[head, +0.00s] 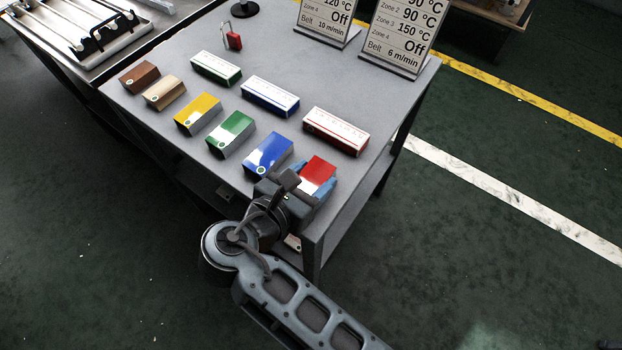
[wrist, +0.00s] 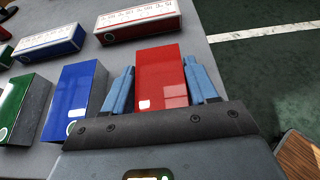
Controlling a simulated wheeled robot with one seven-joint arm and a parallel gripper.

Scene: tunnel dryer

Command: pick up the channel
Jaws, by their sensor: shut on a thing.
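A red block (head: 318,168) with a pale patch is at the front right corner of the grey table. My gripper (head: 312,181) is around it with blue fingers on either side. In the wrist view the red block (wrist: 161,72) lies between the two fingers of my gripper (wrist: 160,80), which is shut on it. Its near end is hidden by the gripper body. I cannot tell whether it rests on the table or is raised. No other piece clearly shows a channel shape.
A blue block (head: 268,152) stands close left of my gripper, then green (head: 231,132), yellow (head: 197,113), tan and brown blocks. Behind are white-topped boxes edged red (head: 336,130), blue (head: 270,96) and green (head: 216,68). Two sign boards (head: 402,38) stand at the back.

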